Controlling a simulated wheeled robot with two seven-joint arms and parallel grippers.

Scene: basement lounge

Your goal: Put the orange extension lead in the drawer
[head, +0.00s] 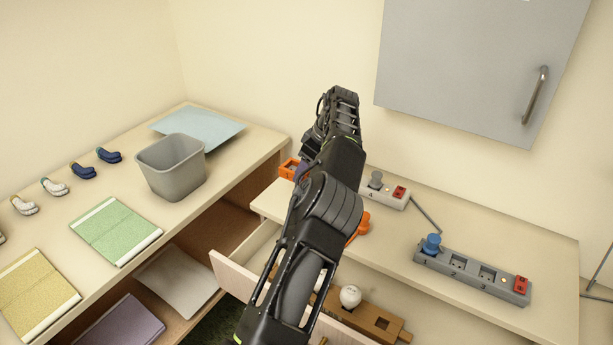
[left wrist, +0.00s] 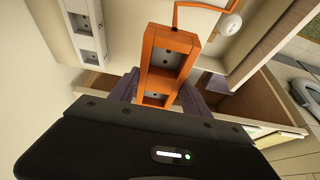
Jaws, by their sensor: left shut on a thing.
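The orange extension lead (left wrist: 153,58), a bar of grey sockets with an orange cord, is between the purple-grey fingers of my left gripper (head: 302,172) in the left wrist view. In the head view one orange end of the lead (head: 289,169) shows left of my gripper; my arm hides most of it. More orange shows right of my arm. The pulled-out drawer (head: 228,274) is below, partly behind my arm. A wooden block (head: 381,322) and a white round thing (head: 350,296) are in or beside it; my arm hides how they sit. My right gripper is not in view.
On the counter to the right lie a grey socket strip with a blue plug (head: 460,268) and another with a grey plug (head: 393,196). A grey wall cabinet (head: 470,60) hangs above.

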